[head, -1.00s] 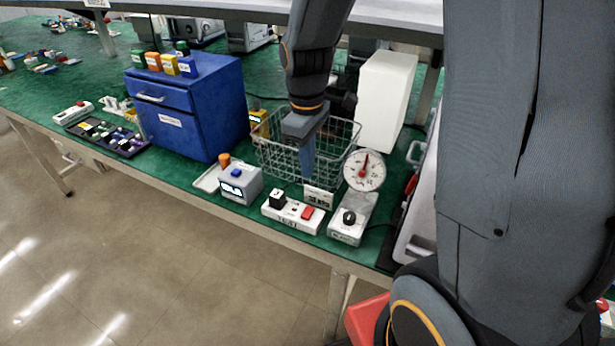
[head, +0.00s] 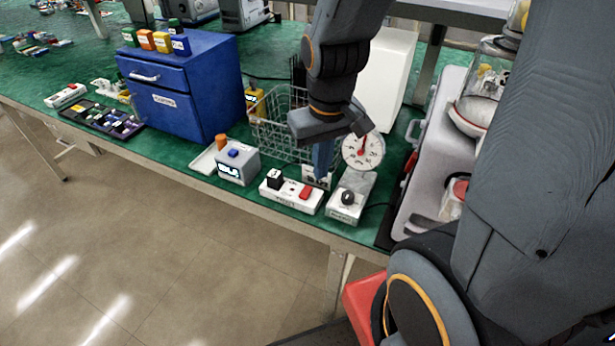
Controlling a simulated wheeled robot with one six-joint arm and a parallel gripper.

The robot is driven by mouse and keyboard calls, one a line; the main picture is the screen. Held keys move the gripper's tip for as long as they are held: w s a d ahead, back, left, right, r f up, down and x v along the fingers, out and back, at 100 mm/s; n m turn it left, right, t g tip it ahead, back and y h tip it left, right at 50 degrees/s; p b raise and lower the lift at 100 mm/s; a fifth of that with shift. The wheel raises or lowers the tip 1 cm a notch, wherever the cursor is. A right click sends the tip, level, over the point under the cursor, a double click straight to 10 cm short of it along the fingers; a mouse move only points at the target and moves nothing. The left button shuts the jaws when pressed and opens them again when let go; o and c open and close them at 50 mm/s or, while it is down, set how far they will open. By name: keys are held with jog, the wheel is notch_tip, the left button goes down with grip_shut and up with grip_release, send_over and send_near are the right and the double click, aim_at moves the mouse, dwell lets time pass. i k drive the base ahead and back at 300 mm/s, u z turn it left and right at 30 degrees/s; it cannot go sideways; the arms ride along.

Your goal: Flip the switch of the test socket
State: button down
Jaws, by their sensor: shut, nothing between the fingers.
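The test socket (head: 286,196) is a white strip near the front edge of the green bench. It has a black plug (head: 274,178) at its left end and a red rocker switch (head: 305,193) at its right end. My gripper (head: 322,170) points down with its blue fingers together, just above and behind the right end of the strip. The fingertips partly cover a small label card behind the strip. I cannot tell whether they touch anything.
Right of the strip stands a small white box with a black knob (head: 348,197), and behind it a round dial gauge (head: 363,151). A wire basket (head: 280,135) stands behind the strip. A grey box with a display (head: 237,163) is on the left, near a blue drawer cabinet (head: 190,95).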

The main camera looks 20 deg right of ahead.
aim_at(306, 190)
jog(key=z, duration=0.05)
jog(key=k, duration=0.5)
jog(key=u, duration=1.15)
jog(key=k, duration=0.85)
jog(key=z, duration=0.75)
jog(key=i, duration=1)
jog(key=z, duration=0.05)
